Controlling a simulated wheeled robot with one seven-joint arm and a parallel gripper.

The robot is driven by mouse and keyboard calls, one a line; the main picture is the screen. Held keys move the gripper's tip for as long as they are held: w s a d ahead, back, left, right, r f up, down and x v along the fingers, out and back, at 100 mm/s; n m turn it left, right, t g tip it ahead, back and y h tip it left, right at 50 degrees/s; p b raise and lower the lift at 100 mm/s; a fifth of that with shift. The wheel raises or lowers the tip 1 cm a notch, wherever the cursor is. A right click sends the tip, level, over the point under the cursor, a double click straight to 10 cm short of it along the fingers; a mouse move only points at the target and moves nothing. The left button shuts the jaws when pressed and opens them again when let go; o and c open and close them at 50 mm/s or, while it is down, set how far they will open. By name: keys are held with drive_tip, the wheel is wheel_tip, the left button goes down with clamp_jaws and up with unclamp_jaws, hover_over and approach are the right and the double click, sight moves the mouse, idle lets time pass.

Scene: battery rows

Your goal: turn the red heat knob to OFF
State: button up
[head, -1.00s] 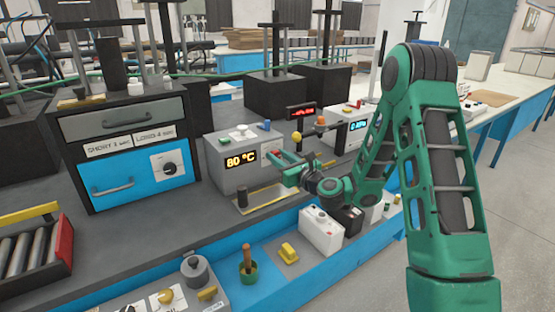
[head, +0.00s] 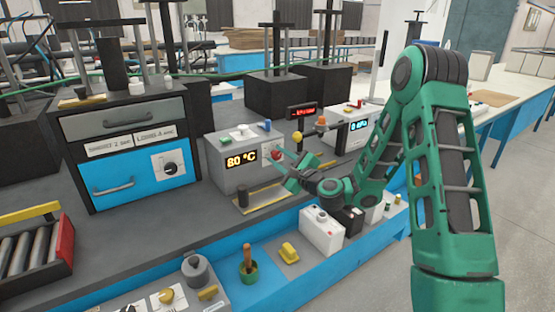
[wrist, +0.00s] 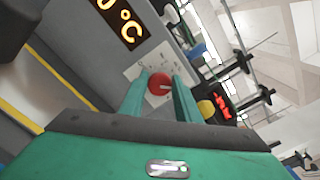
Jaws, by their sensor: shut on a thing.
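The red heat knob (wrist: 159,84) sits on a white dial plate (wrist: 138,68) on the front of a grey heater box (head: 228,181). The box's orange display (head: 241,159) reads 80 °C. My gripper (wrist: 158,92) is shut on the knob, one green finger on each side of it. In the head view the knob (head: 276,155) shows just beyond my gripper (head: 280,160). The plate's markings are too small to read, so I cannot tell the knob's setting.
A black cabinet with a blue drawer (head: 115,190) and its own dial stands at left. A white box with a blue display (head: 352,135) and a red-lit sign (head: 302,112) stand to the right.

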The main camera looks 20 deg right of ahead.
drive_tip(key=n, duration=0.3)
drive_tip(key=shift+f+n, duration=0.15)
drive_tip(key=shift+n, duration=0.15)
drive_tip(key=n, duration=0.3)
drive_tip(key=shift+s+f+n, duration=0.1)
drive_tip(key=shift+n, duration=0.2)
drive_tip(key=n, duration=0.3)
drive_tip(key=shift+f+n, duration=0.1)
drive_tip(key=shift+n, duration=0.3)
drive_tip(key=n, duration=0.3)
drive_tip(key=shift+n, duration=0.3)
drive_tip(key=n, duration=0.6)
drive_tip(key=shift+d+f, duration=0.1)
drive_tip(key=shift+f, duration=0.05)
drive_tip(key=n, duration=0.6)
drive_tip(key=shift+d, duration=0.1)
